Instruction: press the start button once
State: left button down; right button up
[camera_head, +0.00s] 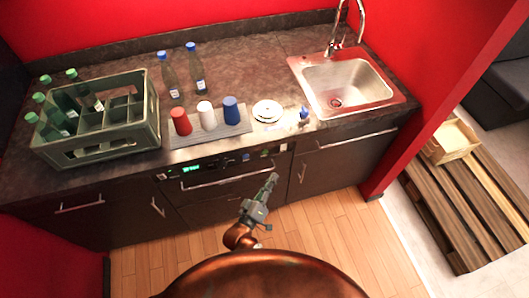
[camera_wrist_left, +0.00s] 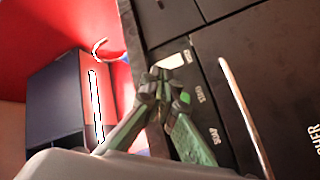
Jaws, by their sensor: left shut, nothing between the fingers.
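My left gripper (camera_head: 273,178) is shut and empty, in front of the dark washer front under the counter. In the left wrist view its closed fingertips (camera_wrist_left: 156,73) reach toward the control panel. A green button (camera_wrist_left: 185,97), beside a label that seems to read START, is partly hidden by a finger. In the head view the green button (camera_head: 265,152) lies just above and left of the fingertips. I cannot tell whether the fingertips touch the panel. My right gripper is not in view.
The panel also has a blue button (camera_head: 245,157), a pale button (camera_wrist_left: 172,61) and a lit display (camera_head: 191,168). A long handle (camera_wrist_left: 245,115) runs below them. The counter above holds a bottle crate (camera_head: 152,112), cups and a sink (camera_head: 345,85). The wooden floor (camera_head: 330,225) is clear.

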aim_at(265, 152)
pick_arm(q)
jog(key=w+a+b, duration=0.2)
jog(key=w+b, duration=0.1)
jog(key=w, duration=0.5)
jog(key=shift+w+a, duration=0.2)
jog(key=shift+a, duration=0.2)
dwell(0.5)
dwell(0.8)
jog(key=shift+w, duration=0.15)
jog(key=shift+w, duration=0.1)
jog(key=shift+w+a, duration=0.1)
jog(key=shift+w, duration=0.05)
